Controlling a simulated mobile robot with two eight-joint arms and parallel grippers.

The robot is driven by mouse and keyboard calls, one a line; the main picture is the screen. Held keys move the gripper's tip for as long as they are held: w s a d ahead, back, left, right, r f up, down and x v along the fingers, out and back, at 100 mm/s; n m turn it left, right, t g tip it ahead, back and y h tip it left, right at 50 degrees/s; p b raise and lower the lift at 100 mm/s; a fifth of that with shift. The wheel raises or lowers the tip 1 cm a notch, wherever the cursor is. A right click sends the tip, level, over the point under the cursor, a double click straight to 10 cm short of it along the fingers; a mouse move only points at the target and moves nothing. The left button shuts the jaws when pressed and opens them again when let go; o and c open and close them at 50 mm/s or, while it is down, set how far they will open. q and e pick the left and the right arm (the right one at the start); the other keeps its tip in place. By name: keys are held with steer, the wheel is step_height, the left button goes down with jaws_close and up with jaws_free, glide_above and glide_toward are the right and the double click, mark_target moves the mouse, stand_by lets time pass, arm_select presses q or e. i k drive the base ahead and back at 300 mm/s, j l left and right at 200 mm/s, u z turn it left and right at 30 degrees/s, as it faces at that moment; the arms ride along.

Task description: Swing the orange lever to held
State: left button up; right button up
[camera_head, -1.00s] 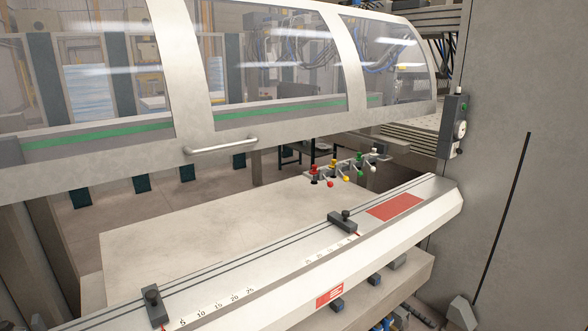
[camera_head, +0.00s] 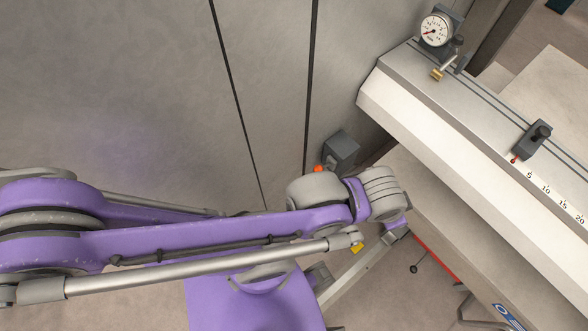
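A small orange knob (camera_head: 319,168) shows beside a dark grey box (camera_head: 341,150) on the grey machine wall. It may be the end of the orange lever. The rest of it is hidden behind the wrist of my purple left arm, so its position cannot be read. My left arm crosses the picture from the left, with its wrist just in front of and below the knob. The fingers of my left gripper do not show. My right gripper is not in view.
A pressure gauge (camera_head: 435,30) and a brass-ended fitting (camera_head: 441,72) sit at the end of the machine's pale scaled rail (camera_head: 430,105). A black clamp stop (camera_head: 532,138) stands on the rail. A grey wall with dark seams fills the upper left.

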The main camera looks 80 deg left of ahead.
mark_target(317, 167)
steer(key=u, duration=2.3)
steer(key=i+j+u, duration=0.25)
steer(key=k+j, duration=0.1)
